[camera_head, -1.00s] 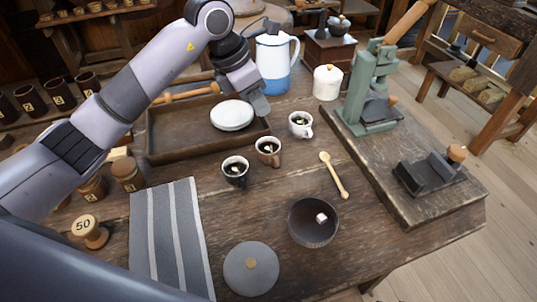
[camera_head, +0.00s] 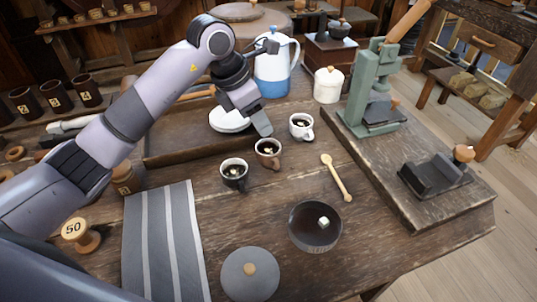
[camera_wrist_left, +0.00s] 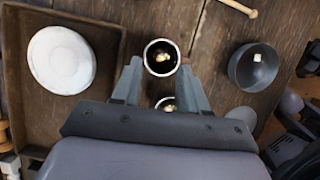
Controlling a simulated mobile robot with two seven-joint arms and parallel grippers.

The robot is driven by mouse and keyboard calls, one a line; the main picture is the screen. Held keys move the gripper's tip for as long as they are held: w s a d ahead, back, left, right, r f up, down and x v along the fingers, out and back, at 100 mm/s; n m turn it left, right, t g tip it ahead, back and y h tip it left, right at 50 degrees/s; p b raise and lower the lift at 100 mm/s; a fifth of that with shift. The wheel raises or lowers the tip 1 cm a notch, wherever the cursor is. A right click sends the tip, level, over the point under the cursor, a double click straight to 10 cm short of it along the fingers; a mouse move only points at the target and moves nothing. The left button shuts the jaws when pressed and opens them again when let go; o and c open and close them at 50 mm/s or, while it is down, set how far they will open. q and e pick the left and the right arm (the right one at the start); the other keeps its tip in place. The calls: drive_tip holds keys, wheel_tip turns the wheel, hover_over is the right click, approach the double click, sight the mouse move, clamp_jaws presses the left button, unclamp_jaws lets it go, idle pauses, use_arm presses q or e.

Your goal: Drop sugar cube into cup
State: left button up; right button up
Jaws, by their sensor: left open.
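A white sugar cube (camera_head: 324,222) lies in a dark round bowl (camera_head: 299,237) at the front. Both also show in the left wrist view, the cube (camera_wrist_left: 258,57) inside the bowl (camera_wrist_left: 240,80). A black cup (camera_head: 235,180), a brown cup (camera_head: 272,160) and a white cup (camera_head: 303,134) stand in a diagonal row, each with dark liquid and something pale in it. My left gripper (camera_head: 262,131) is open and empty, behind the brown cup in the head view. In the left wrist view, one cup (camera_wrist_left: 161,74) shows between its fingers; I cannot tell which cup. My right gripper is not in view.
A wooden tray (camera_head: 165,160) with a white plate (camera_head: 225,121) is beside the gripper. A wooden spoon (camera_head: 336,178) lies right of the cups. A striped cloth (camera_head: 160,240) and a grey lid (camera_head: 250,285) are in front. A blue-white pot (camera_head: 272,75) stands behind.

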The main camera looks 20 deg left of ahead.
use_arm(q)
drive_tip(key=v, duration=0.7)
idle(0.4)
